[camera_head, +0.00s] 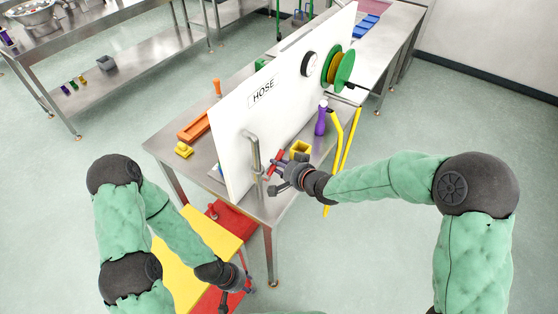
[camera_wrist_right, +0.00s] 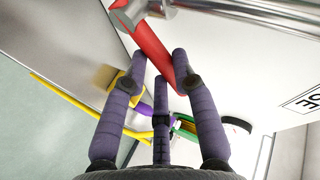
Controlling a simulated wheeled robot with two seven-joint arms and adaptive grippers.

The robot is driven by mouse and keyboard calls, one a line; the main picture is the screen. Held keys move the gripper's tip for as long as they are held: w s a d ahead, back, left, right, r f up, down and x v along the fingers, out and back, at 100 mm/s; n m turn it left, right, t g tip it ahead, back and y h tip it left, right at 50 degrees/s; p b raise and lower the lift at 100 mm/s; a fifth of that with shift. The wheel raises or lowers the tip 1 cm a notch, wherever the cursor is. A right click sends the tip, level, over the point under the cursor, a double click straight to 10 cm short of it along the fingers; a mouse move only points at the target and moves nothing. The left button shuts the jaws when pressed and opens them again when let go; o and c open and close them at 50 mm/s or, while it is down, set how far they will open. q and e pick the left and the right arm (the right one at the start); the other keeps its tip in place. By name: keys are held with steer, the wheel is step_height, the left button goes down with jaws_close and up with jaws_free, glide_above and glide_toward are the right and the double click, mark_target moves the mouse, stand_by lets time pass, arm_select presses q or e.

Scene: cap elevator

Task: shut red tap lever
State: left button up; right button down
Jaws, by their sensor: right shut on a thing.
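The red tap lever (camera_head: 276,158) sits on a steel pipe (camera_head: 254,150) on the white HOSE board (camera_head: 232,128). My right gripper (camera_head: 279,174) is at the lever, in front of the board. In the right wrist view the red lever (camera_wrist_right: 154,48) runs slanting from the metal tap body (camera_wrist_right: 160,8) down between the purple fingers of my right gripper (camera_wrist_right: 165,72), which is shut on it. My left gripper (camera_head: 240,288) hangs low at the front, beside the yellow surface and away from the tap. Its fingers are too small to read.
A steel table (camera_head: 180,145) carries the board. A green reel (camera_head: 345,70), a purple bottle (camera_head: 321,120) and a yellow box (camera_head: 300,148) are right of the tap. Yellow bars (camera_head: 349,140) stand by the table edge. A yellow surface (camera_head: 205,235) lies near my left arm.

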steer(key=m+g+p, duration=0.1)
steer(key=p, duration=0.3)
steer(key=f+m+g+y+p, duration=0.1)
steer(key=p, duration=0.4)
steer(key=f+g+p, duration=0.1)
steer(key=p, duration=0.3)
steer(key=shift+w+d+f+m+y, duration=0.15)
steer(key=shift+w+d+m+y, duration=0.15)
steer(key=shift+w+m, duration=0.1)
steer(key=c, duration=1)
jaws_free()
steer(key=v, duration=1.2)
steer(key=shift+f, duration=0.15)
